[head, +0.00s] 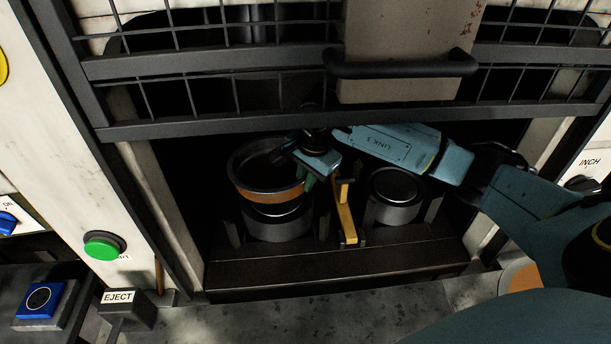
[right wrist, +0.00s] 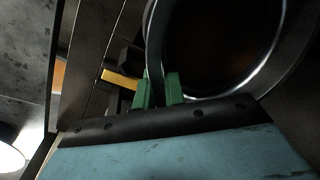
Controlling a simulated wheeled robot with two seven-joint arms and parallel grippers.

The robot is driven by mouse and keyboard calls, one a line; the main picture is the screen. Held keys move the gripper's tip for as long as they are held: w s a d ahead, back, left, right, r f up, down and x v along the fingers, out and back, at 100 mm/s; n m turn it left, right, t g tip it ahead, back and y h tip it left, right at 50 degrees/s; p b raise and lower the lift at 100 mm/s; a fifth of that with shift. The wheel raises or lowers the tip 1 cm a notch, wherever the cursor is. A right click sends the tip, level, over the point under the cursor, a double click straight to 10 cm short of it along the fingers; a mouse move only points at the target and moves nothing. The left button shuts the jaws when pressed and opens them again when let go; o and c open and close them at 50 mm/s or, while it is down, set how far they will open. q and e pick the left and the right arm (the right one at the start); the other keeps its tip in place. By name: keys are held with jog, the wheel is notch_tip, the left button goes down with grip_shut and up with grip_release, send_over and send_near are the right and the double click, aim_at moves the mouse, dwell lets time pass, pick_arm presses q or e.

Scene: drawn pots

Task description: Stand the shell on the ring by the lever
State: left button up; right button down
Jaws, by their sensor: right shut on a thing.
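The shell (head: 262,194) is a dark round cup with an orange-brown band; its wall and dark inside also show in the right wrist view (right wrist: 215,50). My right gripper (head: 308,181) has its green fingers shut on the shell's near-right wall. The shell is above a grey ring (head: 278,228) left of the yellow lever (head: 346,218); I cannot tell whether they touch. A second grey ring (head: 395,213) is right of the lever, with nothing standing on it. The lever also shows in the right wrist view (right wrist: 121,79). My left gripper is not in view.
A dark mesh guard (head: 220,118) with a black handle (head: 400,67) hangs low over the opening. Dark posts stand beside the rings. Outside at left are a green button (head: 103,245), a blue button (head: 39,299) and an EJECT block (head: 118,297).

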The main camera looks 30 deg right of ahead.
dwell(0.3)
jog(key=shift+m, duration=0.4)
notch_tip(320, 180, down, 6)
jog(key=b, duration=0.5)
jog(key=shift+r+b, duration=0.15)
jog(key=shift+b, duration=0.25)
jog(key=shift+f+b, duration=0.5)
jog(key=shift+f, duration=0.05)
jog(key=c, duration=1.4)
grip_release()
jog(key=s+r, duration=0.1)
jog(key=r, duration=0.3)
jog(key=s+r, duration=0.1)
jog(key=r, duration=0.3)
jog(key=s+r, duration=0.1)
jog(key=r, duration=0.4)
jog(key=shift+d+r, duration=0.1)
jog(key=shift+d, duration=0.3)
